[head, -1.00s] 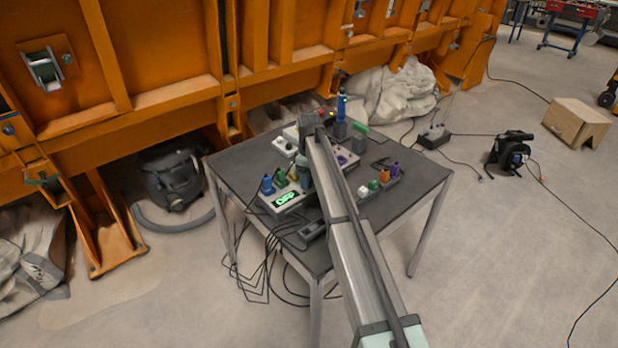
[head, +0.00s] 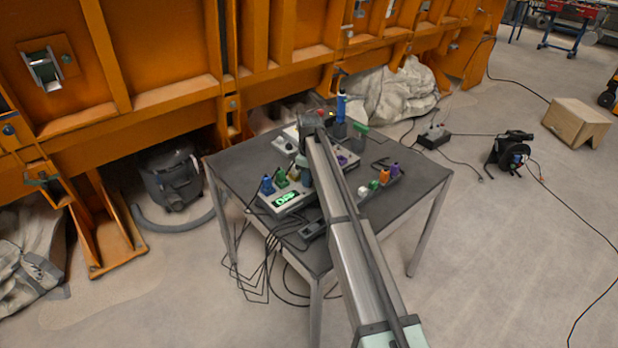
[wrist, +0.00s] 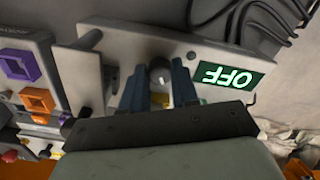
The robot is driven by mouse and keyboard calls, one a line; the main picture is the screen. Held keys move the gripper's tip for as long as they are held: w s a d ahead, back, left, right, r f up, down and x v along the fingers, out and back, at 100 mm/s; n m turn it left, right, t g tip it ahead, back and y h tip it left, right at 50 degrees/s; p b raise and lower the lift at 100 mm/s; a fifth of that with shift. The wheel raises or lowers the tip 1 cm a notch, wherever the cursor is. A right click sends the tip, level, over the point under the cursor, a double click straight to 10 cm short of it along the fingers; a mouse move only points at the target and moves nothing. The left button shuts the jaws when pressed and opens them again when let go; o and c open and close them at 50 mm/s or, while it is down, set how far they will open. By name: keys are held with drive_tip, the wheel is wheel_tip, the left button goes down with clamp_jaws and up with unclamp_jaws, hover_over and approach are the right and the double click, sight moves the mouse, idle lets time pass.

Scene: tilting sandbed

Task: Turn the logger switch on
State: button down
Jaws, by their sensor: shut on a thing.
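The logger is a pale grey box (head: 270,208) at the table's front left, with a lit green display reading OFF (head: 286,198). In the wrist view the grey face (wrist: 120,38) fills the upper middle, and its green OFF display (wrist: 228,76) appears upside down. A small round dark grey switch knob (wrist: 160,64) with a light mark stands left of the display. My gripper (wrist: 161,80) is shut on the knob, one blue-grey finger on each side. In the head view my arm hides the knob and the fingertips.
Blue and yellow plugs (head: 267,185) stand just behind the logger. Black cables (wrist: 268,18) hang at the logger's front edge. The table's right front (head: 415,190) is clear.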

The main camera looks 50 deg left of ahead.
drive_tip(key=m, duration=0.5)
drive_tip(key=shift+m, duration=0.4)
drive_tip(key=m, duration=0.5)
drive_tip(key=shift+m, duration=0.7)
drive_tip(key=c, duration=0.8)
unclamp_jaws()
drive_tip(key=shift+c, duration=0.2)
drive_tip(key=shift+r, duration=0.1)
wheel_tip(320, 180, up, 14)
